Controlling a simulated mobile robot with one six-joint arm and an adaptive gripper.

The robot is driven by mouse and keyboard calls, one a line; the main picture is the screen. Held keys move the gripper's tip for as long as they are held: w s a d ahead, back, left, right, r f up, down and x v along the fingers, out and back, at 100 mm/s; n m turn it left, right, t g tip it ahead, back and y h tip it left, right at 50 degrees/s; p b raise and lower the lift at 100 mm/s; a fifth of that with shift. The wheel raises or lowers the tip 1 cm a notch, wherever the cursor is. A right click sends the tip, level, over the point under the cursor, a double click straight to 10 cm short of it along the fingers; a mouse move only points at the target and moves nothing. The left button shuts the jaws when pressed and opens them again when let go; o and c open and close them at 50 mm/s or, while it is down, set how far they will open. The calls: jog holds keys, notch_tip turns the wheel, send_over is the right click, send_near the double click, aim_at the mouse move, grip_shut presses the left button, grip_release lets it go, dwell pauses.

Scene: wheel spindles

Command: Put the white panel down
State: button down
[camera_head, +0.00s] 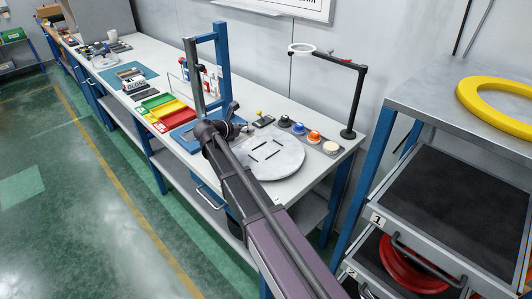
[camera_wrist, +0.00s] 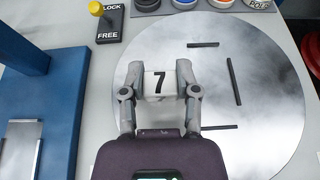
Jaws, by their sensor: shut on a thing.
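The white panel (camera_wrist: 158,91) is a small plate with a black 7 on it. It is between the two fingers of my gripper (camera_wrist: 160,72) in the wrist view, and the gripper is shut on it. The panel appears over the left part of a round grey disc (camera_wrist: 265,95) with several dark slots; I cannot tell how high above it. In the head view my gripper (camera_head: 232,128) is at the far left edge of the disc (camera_head: 284,164), and the panel cannot be made out there.
A blue stand (camera_head: 222,62) is left of the disc. A LOCK/FREE plate with a yellow knob (camera_wrist: 97,8) lies behind, beside a row of coloured round knobs (camera_head: 314,136). Red, yellow and green trays (camera_head: 173,112) stand farther left. A black lamp post (camera_head: 350,100) is at right.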

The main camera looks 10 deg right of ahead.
jog(key=a, duration=0.5)
jog(key=shift+a+f, duration=0.3)
jog(key=b, duration=0.2)
send_over(274, 145)
jog(key=a, duration=0.1)
jog(key=shift+f, duration=0.7)
jog(key=shift+d, duration=0.25)
jog(key=shift+d+f+b, duration=0.2)
jog(key=shift+f+b, duration=0.25)
jog(key=shift+f, duration=0.05)
jog(key=shift+d+f+b, duration=0.15)
jog(key=shift+f+b, duration=0.25)
jog(key=shift+f, duration=0.05)
jog(key=shift+f+b, duration=0.9)
